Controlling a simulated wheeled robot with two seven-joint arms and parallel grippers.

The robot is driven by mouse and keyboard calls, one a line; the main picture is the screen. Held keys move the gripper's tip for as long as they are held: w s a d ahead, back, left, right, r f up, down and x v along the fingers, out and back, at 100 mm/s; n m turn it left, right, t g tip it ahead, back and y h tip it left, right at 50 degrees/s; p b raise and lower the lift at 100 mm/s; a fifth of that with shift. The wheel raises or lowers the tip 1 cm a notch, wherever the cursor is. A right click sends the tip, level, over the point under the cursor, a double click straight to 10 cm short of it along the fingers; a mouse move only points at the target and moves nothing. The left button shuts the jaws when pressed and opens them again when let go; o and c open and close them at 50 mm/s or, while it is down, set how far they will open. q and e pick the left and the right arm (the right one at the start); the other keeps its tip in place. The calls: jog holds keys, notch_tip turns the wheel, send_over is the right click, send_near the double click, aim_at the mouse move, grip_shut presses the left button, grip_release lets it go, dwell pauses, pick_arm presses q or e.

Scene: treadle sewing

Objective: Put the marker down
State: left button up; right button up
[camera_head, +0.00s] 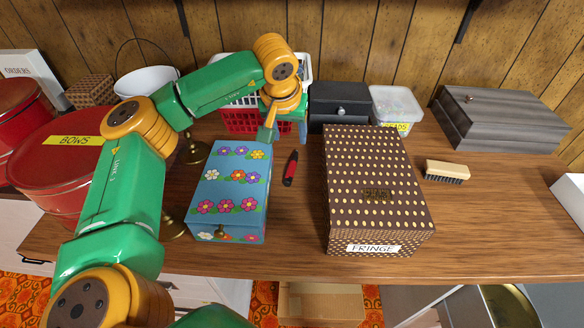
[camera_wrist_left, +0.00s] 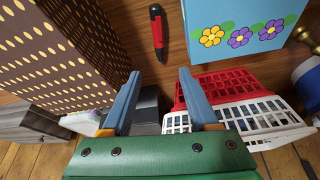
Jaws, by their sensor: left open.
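The marker (camera_head: 290,168), red and black, lies on the wooden table between the blue flowered box and the brown dotted box. It also shows in the left wrist view (camera_wrist_left: 157,32), ahead of the fingertips and apart from them. My left gripper (camera_head: 286,132) is open and empty, behind the marker in the head view. Its two blue fingers (camera_wrist_left: 158,74) stand spread in the left wrist view, with nothing between them. My right gripper is not in view.
The flowered box (camera_head: 234,178) is left of the marker, and the FRINGE box (camera_head: 372,180) is right. A red and white basket (camera_head: 243,121), a black box (camera_head: 338,105) and a clear tub (camera_head: 397,107) stand behind. A brush (camera_head: 447,171) lies right. Bare table (camera_head: 290,235) is in front.

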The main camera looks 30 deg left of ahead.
pick_arm(q)
jog(key=b, duration=0.4)
send_near(292, 165)
jog(key=shift+x, duration=0.95)
jog(key=shift+w+f, duration=0.1)
jog(key=shift+f, duration=0.05)
jog(key=x, duration=0.6)
jog(key=shift+a+f+p, duration=0.15)
jog(key=shift+f+p, duration=0.2)
jog(key=shift+f, duration=0.05)
grip_shut()
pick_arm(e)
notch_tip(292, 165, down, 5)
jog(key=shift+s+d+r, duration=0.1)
